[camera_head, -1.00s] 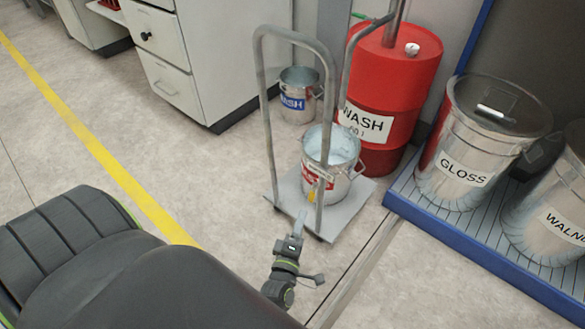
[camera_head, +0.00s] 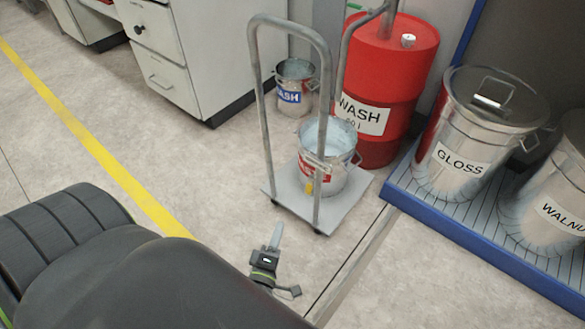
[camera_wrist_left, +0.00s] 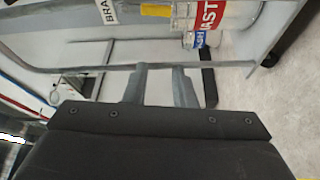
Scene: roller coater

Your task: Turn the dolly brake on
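The dolly has a grey flat deck (camera_head: 347,208) and a tall grey tube handle (camera_head: 324,110). A small yellow part (camera_head: 309,187) shows low by its near upright. My left gripper (camera_head: 276,232) is over the floor just in front of the deck's near edge, apart from the yellow part. In the left wrist view its fingers (camera_wrist_left: 160,85) are apart with nothing between them. My right gripper is not in view.
A metal bucket (camera_head: 339,140) with a red label stands on the deck. A WASH bucket (camera_head: 295,83) and red WASH drum (camera_head: 392,60) stand behind. GLOSS and WALNUT cans stand on a blue-edged platform (camera_head: 455,229) at right. Floor left of the dolly is clear.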

